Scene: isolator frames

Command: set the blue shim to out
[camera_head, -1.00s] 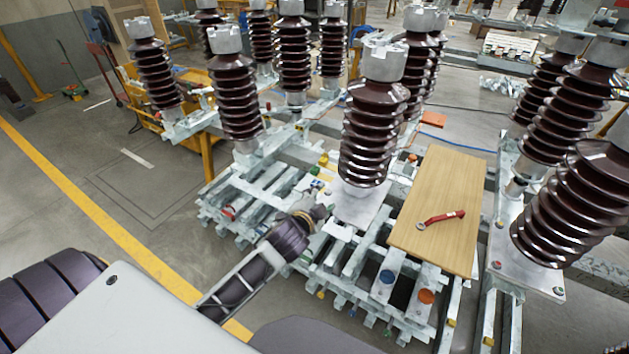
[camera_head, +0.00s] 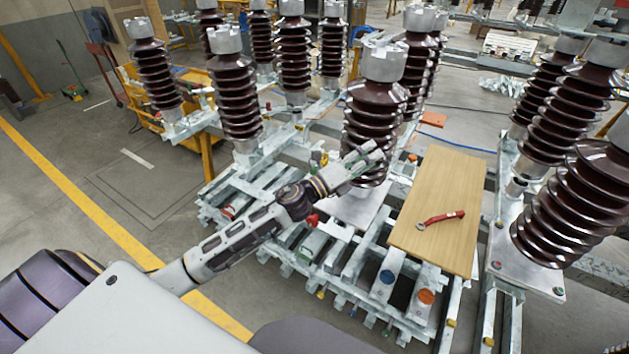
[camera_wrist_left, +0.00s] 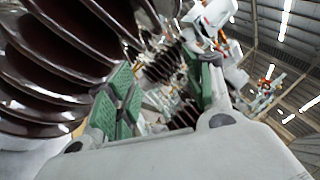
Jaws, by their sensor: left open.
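A round blue cap (camera_head: 387,277) sits on a pale metal block at the front of the frame, left of a block with an orange cap (camera_head: 426,297). I take the blue-capped piece for the blue shim; I cannot tell its setting. My left gripper (camera_head: 368,158) is open and empty, raised in front of the lower part of the large central insulator (camera_head: 375,125), well above and behind the blue cap. In the left wrist view, the green-padded fingers (camera_wrist_left: 165,92) are apart with nothing held between them. My right gripper is not in view.
A wooden board (camera_head: 450,190) with a red-handled wrench (camera_head: 440,219) lies right of the central insulator. More brown insulators (camera_head: 575,205) stand at right and behind. In the left wrist view, ribbed insulator discs (camera_wrist_left: 50,60) are close beside the fingers.

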